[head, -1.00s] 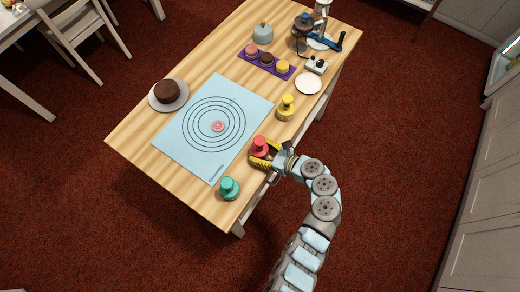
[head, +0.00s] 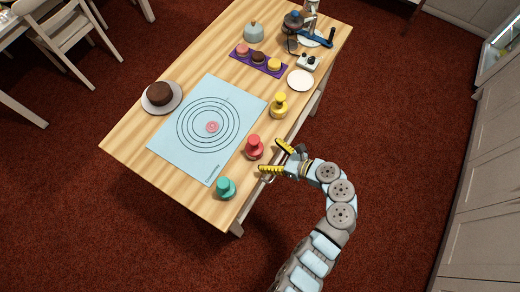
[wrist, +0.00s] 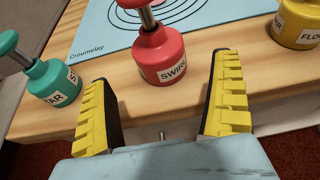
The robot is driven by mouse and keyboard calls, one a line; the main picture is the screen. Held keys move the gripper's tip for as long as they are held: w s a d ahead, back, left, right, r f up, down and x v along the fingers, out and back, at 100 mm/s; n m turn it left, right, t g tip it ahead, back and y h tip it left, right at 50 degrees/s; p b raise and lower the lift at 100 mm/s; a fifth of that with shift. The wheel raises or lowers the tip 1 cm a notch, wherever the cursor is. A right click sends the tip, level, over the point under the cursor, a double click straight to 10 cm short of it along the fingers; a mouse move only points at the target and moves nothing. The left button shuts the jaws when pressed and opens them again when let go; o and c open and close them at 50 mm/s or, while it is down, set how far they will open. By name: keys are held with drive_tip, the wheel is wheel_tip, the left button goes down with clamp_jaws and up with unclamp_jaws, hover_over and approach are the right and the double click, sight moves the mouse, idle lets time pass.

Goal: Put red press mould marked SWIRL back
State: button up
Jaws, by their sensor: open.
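The red press mould marked SWIRL (head: 255,147) stands upright on the wooden table, between the blue mat's right edge and the table's front edge. It also shows in the wrist view (wrist: 162,56), its SWIRL label facing my gripper. My gripper (head: 279,158) is open, with yellow ridged fingers, at the table's edge just right of the red mould. In the wrist view the open fingers (wrist: 167,110) point toward the mould, which stands beyond their tips, apart from them. A pink swirl-like disc (head: 212,127) lies at the centre of the mat's rings.
A teal mould (head: 226,188) and a yellow mould (head: 279,106) stand on either side of the red one. The blue ringed mat (head: 180,140) covers the table's middle. A chocolate cake on a plate (head: 178,106), purple tray (head: 236,54) and white plate (head: 301,80) stand farther off.

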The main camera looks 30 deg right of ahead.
drive_tip(key=shift+v, duration=2.7)
drive_tip(key=shift+w+p, duration=0.15)
drive_tip(key=shift+p, duration=0.15)
